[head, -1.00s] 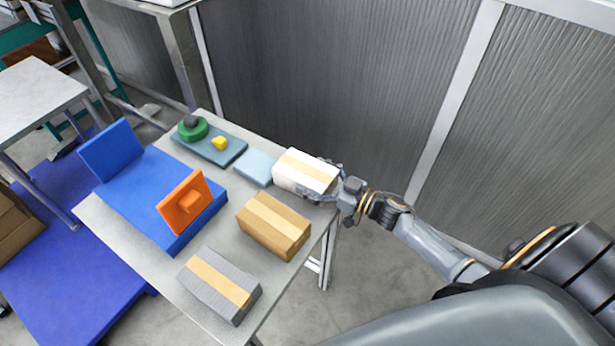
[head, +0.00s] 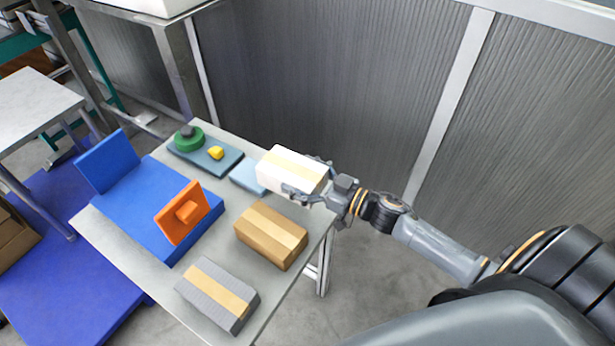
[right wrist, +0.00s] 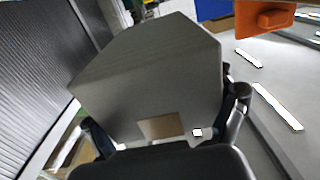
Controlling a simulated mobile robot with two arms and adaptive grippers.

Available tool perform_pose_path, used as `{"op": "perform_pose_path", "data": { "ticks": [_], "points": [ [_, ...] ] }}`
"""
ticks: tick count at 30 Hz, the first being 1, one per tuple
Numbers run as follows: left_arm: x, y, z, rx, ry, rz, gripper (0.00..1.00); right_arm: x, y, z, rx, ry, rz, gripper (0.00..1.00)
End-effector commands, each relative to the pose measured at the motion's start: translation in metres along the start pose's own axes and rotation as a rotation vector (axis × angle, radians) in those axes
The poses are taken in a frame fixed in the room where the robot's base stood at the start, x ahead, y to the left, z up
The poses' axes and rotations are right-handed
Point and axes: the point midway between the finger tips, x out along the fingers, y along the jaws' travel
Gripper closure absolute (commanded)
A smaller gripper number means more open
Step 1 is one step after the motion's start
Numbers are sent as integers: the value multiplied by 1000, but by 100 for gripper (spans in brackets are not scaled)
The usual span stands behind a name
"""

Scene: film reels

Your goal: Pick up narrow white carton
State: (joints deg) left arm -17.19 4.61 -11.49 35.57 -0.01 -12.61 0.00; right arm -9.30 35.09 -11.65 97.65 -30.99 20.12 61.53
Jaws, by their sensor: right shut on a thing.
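The narrow white carton (head: 290,168), with a pale tan tape strip along its top, is at the far right corner of the grey table. My right gripper (head: 308,178) is shut on it from the right, one finger on each side. In the right wrist view the carton (right wrist: 150,85) fills the middle between the fingers. It appears raised a little above the table, though its underside is hidden. My left gripper is not in view.
A brown carton (head: 270,236) and a grey carton (head: 217,294) stand nearer on the table (head: 140,262). A blue fixture (head: 150,205) with an orange block (head: 182,212) is left. A light blue pad (head: 247,177) lies beside the held carton. A ribbed metal wall stands behind.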

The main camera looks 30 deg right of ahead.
Motion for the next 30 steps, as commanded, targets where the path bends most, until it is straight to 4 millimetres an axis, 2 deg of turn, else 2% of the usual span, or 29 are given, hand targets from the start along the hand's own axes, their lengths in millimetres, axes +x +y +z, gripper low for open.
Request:
{"op": "perform_pose_path", "data": {
  "ticks": [3,9,15,30],
  "points": [
    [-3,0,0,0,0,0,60,3,-20,-25,-1,3,-6,62],
    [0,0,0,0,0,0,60,9,-63,-42,1,3,-5,62],
    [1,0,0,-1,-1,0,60,14,-92,-55,1,3,-3,62],
    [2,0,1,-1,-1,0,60,12,-119,-65,3,3,16,62]
  ]
}}
